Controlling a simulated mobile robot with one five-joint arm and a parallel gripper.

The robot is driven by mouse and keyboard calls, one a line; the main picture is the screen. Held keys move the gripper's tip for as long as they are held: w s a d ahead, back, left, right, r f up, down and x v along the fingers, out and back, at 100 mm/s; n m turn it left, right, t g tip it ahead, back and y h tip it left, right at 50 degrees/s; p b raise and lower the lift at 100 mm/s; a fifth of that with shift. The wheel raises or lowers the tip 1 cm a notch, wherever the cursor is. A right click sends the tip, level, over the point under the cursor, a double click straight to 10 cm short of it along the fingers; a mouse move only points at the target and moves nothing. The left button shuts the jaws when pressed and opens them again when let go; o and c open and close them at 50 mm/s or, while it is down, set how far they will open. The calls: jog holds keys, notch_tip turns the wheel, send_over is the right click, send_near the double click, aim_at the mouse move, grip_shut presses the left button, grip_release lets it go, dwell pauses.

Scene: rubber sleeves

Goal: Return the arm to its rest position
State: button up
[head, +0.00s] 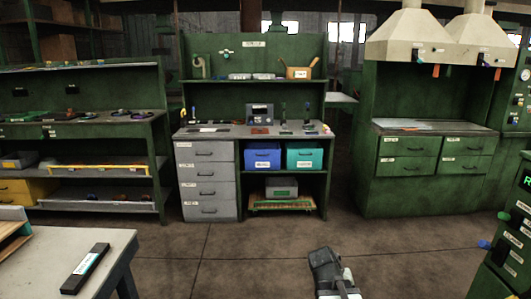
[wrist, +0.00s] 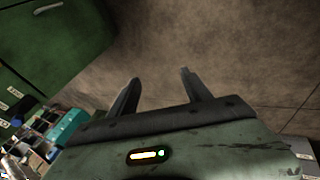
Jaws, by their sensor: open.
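My gripper shows in the wrist view (wrist: 158,92), with its two dark fingers apart and nothing between them. Behind the fingers is bare brown floor. In the head view my arm (head: 333,275) shows at the bottom, a little right of the middle, over open floor. The fingertips cannot be made out there. Nothing touches the gripper in either view.
A green workbench (head: 254,130) with grey drawers (head: 207,182) stands ahead. A lower bench (head: 80,128) is at left, and a hooded green cabinet (head: 430,190) at right. The middle floor is clear.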

jog(key=s+a+f+g+y, duration=0.3)
jog(key=s+a+y, duration=0.3)
jog(key=a, duration=0.4)
notch_tip(320, 180, up, 19)
jog(key=h+p, duration=0.1)
jog(key=p, duration=1.8)
jog(key=shift+s, duration=0.4)
jog(key=shift+r, duration=0.1)
